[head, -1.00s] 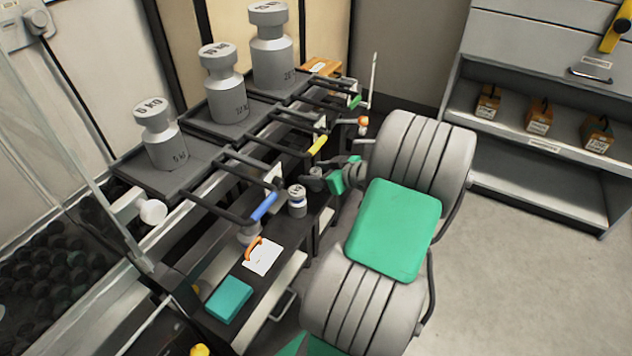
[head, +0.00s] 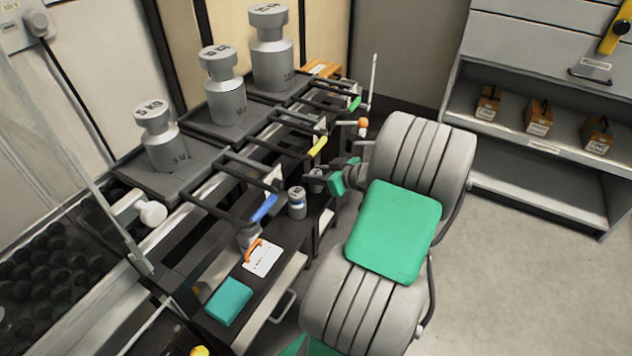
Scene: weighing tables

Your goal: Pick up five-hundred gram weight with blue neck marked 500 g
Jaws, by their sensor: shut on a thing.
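A small grey weight with a blue band (head: 297,204) stands upright on the dark shelf in front of the balances. Its marking is too small to read. My gripper (head: 321,180) is just beyond it, to its upper right. The gripper appears shut on another small grey weight (head: 316,182), which is partly hidden by the fingers. The colour of that weight's neck and its marking cannot be made out. Whether it touches the shelf cannot be told.
Large grey weights (head: 162,140) stand on the dark balance platforms. Bars with blue (head: 264,208), yellow and green grips jut over the shelf near the gripper. A white card (head: 263,259), an orange-handled item and a teal block (head: 228,301) lie on the near shelf.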

